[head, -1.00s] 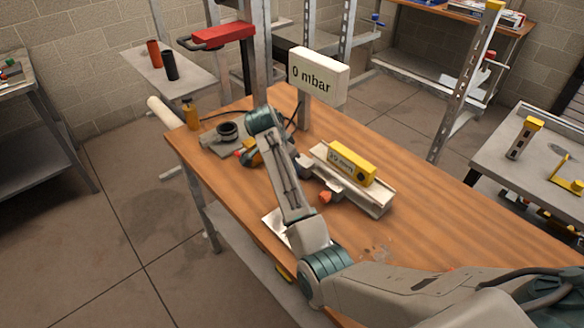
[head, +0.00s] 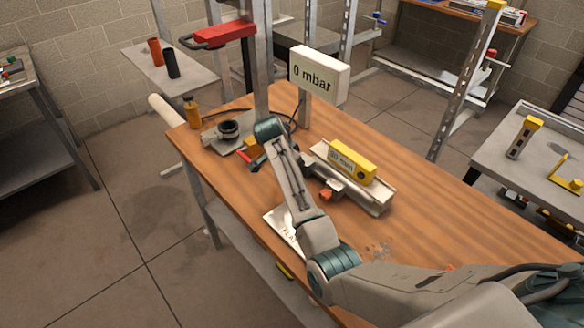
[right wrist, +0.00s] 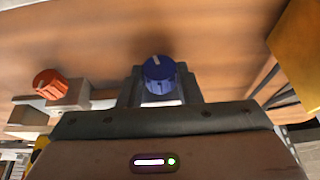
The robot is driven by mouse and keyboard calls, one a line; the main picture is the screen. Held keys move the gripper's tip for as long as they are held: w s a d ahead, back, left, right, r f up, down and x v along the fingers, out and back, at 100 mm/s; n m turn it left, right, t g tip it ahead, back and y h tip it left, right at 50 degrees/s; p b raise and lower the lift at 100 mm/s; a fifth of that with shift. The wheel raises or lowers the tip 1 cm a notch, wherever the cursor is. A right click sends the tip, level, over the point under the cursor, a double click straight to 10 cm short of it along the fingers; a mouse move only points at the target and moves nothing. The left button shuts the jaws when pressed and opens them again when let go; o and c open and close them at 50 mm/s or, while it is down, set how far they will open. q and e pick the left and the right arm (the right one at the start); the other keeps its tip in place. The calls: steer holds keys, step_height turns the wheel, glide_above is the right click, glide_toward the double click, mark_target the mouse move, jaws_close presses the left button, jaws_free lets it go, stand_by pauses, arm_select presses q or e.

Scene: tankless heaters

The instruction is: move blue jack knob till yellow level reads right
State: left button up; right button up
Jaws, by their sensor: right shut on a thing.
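The blue knob (right wrist: 158,74) with a white mark shows in the right wrist view, between the dark fingers of my right gripper (right wrist: 158,92), which is shut on it. In the head view my right arm hides the knob and most of the gripper. The yellow level (head: 352,162) lies on a grey rail fixture (head: 372,197) on the wooden bench. Its display faces me, but its small figures are too blurred to read surely. An orange-red knob (head: 326,194) sits at the fixture's near side and also shows in the right wrist view (right wrist: 50,84). My left gripper is out of view.
A white display (head: 319,74) reading "0 mbar" stands behind the level. A black ring fitting (head: 228,130) and a yellow bottle (head: 193,113) are at the bench's left end. A partly covered white plate (head: 285,228) lies near the front edge. The bench's right part (head: 440,215) is clear.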

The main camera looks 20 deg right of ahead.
steer(key=shift+s+d+t+p, duration=0.1)
steer(key=shift+s+t+p, duration=0.1)
steer(key=shift+t+p, duration=0.35)
steer(key=shift+s+f+m+t+y, duration=0.1)
steer(key=shift+m+t+y, duration=0.4)
steer(key=shift+t, duration=0.85)
steer(key=o, duration=1)
steer(key=shift+c, duration=0.2)
steer(key=b+v, duration=0.2)
steer(key=v, duration=0.9)
steer(key=shift+d, duration=0.15)
